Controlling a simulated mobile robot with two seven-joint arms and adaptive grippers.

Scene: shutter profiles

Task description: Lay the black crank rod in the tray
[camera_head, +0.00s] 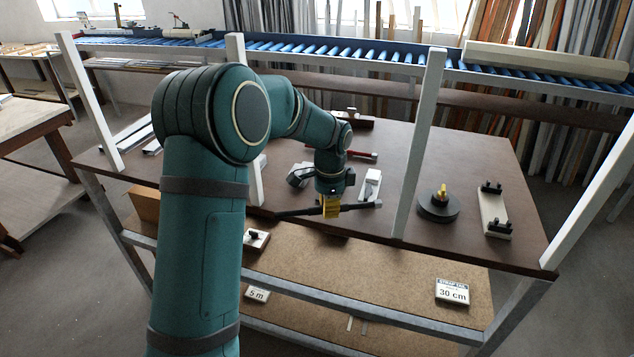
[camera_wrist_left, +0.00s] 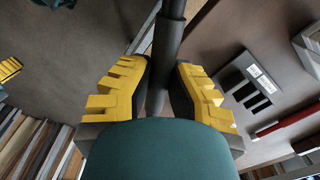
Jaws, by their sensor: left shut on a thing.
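My left gripper (camera_head: 330,207) is shut on the black crank rod (camera_head: 291,212). The rod lies crosswise in the yellow jaws and sticks out on both sides, above the front part of the brown table. In the left wrist view the rod (camera_wrist_left: 168,42) runs up from between the yellow fingers (camera_wrist_left: 160,95); its lower part is hidden. A small grey box-like piece (camera_head: 299,176) stands on the table behind and left of the gripper. It may be the tray, but I cannot tell for sure. My right gripper is not clearly visible.
A black disc (camera_head: 438,208) with a yellow knob and a pale block (camera_head: 493,215) with black clamps stand at the right. A pale piece (camera_head: 370,184) and a red-handled tool (camera_head: 361,155) lie behind the gripper. A grey post (camera_head: 420,140) rises right of it.

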